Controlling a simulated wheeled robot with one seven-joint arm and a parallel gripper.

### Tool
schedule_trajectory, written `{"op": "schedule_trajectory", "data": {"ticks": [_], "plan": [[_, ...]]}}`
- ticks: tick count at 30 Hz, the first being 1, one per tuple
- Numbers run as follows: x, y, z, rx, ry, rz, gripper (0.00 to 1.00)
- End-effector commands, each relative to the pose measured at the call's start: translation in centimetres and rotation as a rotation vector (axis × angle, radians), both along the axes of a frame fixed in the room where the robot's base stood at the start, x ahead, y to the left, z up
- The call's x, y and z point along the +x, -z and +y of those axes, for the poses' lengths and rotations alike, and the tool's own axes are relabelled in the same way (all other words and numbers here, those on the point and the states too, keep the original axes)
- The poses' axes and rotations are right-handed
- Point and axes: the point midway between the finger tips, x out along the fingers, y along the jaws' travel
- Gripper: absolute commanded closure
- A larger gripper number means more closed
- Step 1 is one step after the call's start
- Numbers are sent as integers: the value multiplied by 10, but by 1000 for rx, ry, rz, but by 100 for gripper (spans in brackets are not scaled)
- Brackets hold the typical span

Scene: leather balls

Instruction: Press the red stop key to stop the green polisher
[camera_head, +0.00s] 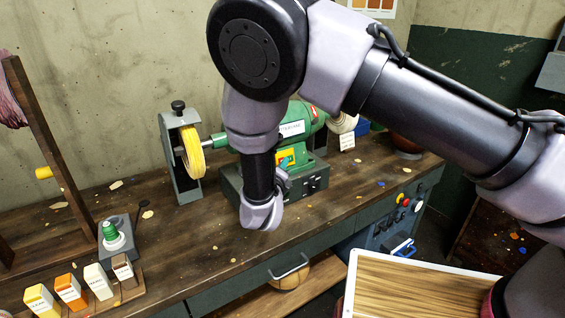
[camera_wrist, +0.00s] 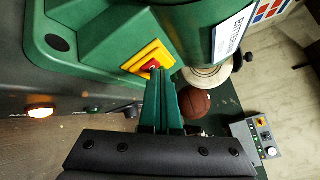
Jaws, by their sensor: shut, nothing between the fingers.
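The green polisher (camera_head: 312,116) stands on the wooden bench, with a yellow buffing wheel (camera_head: 192,152) on its left and a pale wheel (camera_head: 343,123) on its right. Its green body (camera_wrist: 105,45) fills the upper left of the wrist view. The red stop key (camera_wrist: 153,65) sits in a yellow surround on the body, partly covered by my fingertips. My gripper (camera_wrist: 163,74) is shut and empty, its tips at the key's lower edge in the picture; I cannot tell whether they touch. In the head view my arm hides most of the gripper and part of the key's surround.
A lit orange lamp (camera_wrist: 40,110) and dark knobs show on the base's front. A brown ball (camera_wrist: 195,103) lies beyond the pale wheel. The bench front is mostly clear.

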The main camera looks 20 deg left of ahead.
Motion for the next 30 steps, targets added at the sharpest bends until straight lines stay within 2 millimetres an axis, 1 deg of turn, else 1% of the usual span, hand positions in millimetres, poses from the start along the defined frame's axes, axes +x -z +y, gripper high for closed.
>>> {"op": "schedule_trajectory", "data": {"ticks": [9, 20, 30], "plan": [[-10, -4, -11, 0, -1, -1, 100], [-11, -4, -13, 0, 0, 0, 100], [-31, -11, -37, -2, 0, 0, 100]]}}
